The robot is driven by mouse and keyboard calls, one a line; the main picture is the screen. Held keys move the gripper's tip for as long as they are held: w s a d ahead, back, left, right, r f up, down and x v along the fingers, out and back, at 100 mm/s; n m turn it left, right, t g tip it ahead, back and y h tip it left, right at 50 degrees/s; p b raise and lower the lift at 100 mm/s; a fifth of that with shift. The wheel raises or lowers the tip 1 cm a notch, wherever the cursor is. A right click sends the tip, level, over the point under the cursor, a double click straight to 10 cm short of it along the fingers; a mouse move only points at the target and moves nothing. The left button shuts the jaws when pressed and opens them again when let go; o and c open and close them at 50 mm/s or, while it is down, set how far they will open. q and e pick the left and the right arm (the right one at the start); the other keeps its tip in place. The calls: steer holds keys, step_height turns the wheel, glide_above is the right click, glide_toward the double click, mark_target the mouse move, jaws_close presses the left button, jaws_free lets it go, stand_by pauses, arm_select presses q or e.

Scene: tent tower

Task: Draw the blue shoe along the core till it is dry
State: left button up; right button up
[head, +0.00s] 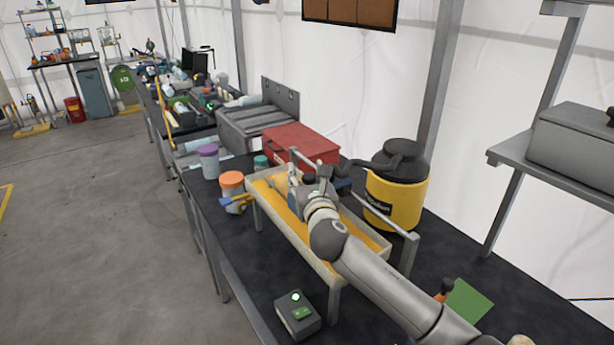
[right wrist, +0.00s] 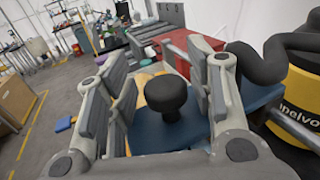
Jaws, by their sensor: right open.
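The blue shoe (right wrist: 170,137) has a round black knob (right wrist: 166,94) on top. The yellow-orange core (head: 272,195) lies lengthwise in a pale raised tray (head: 256,185) on the dark bench; part of it is hidden under my right arm. My right gripper (head: 312,182) is over the tray, at the shoe. In the right wrist view its fingers are open, one on each side of the knob, with gaps showing. I cannot tell whether the shoe touches the core. My left gripper is not in view.
A yellow and black vacuum (head: 398,188) with a thick black hose stands close behind the tray. A red box (head: 300,143), an orange-lidded jar (head: 231,181) and a purple-lidded jar (head: 208,160) are nearby. A small dark device (head: 297,316) with a green light sits in front.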

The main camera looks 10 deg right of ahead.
steer(key=s, duration=1.2)
stand_by(1.1)
